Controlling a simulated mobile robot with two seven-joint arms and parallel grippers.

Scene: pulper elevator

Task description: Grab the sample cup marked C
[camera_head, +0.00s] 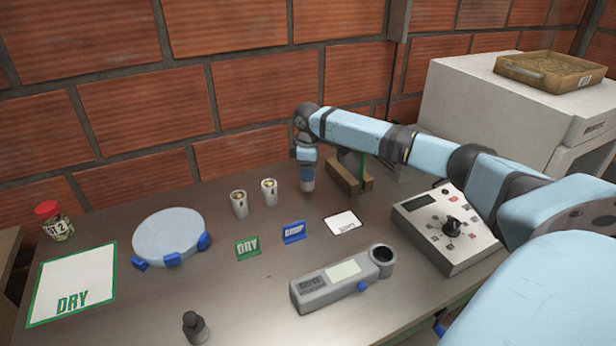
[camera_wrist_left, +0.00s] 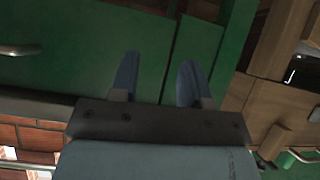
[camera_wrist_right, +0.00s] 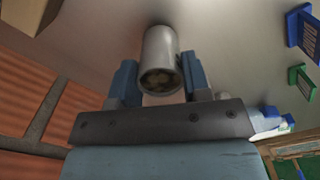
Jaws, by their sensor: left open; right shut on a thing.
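My right gripper (camera_head: 307,170) points down over the table and is shut on a sample cup (camera_head: 308,185). In the right wrist view the held sample cup (camera_wrist_right: 160,48) is a pale cylinder with brownish contents, between the blue fingers. No letter on it can be read. Two more white sample cups, a nearer one (camera_head: 239,204) and a farther one (camera_head: 269,192), stand upright to its left with dark marks too small to read. My left gripper (camera_wrist_left: 158,78) is open and empty, facing green panels; it is outside the head view.
A wooden block with a green upright (camera_head: 350,178) stands close right of the held cup. Green DRY (camera_head: 247,247) and blue (camera_head: 294,232) signs and a white card (camera_head: 343,223) lie in front. A grey meter (camera_head: 335,282), a control box (camera_head: 445,228) and a round scale (camera_head: 169,234) surround them.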

